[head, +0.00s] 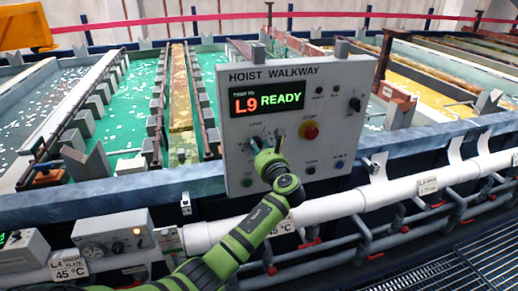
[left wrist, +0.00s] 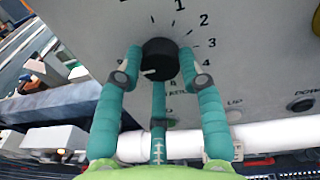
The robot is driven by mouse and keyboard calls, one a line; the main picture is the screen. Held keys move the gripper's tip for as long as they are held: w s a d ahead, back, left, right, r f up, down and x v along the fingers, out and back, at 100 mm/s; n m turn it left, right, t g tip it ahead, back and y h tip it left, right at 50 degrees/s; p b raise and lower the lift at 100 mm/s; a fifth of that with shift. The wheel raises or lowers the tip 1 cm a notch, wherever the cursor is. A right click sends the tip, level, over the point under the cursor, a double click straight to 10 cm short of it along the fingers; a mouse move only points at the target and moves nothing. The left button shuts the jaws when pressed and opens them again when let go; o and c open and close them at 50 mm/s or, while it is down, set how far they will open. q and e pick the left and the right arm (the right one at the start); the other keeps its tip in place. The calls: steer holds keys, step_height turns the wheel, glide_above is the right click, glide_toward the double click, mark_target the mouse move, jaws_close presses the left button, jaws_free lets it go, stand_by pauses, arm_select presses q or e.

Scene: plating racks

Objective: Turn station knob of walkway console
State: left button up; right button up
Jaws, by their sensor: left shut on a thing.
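The grey walkway console (head: 245,124) stands upright in the head view, lettered "HOIST WALKWAY". Its display (head: 266,102) reads "L9 READY". My left gripper (head: 262,148) is at the lower left of the panel face, below the display, and hides the knob there. In the left wrist view the black round station knob (left wrist: 160,55) sits among printed numbers such as 1, 2, 3 and 4. A white mark shows at its lower left. My left gripper (left wrist: 161,62) is shut on the knob, with fingers on both sides and one below. My right gripper is out of view.
A white pipe (head: 330,208) runs below. Tanks of green liquid (head: 135,95) lie behind. A small grey control box (head: 112,237) stands at lower left.

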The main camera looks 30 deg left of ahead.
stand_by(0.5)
arm_select(q)
steer(key=o, duration=1.1)
steer(key=shift+o, duration=0.2)
steer(key=v, duration=1.2)
steer(key=shift+f, duration=0.1)
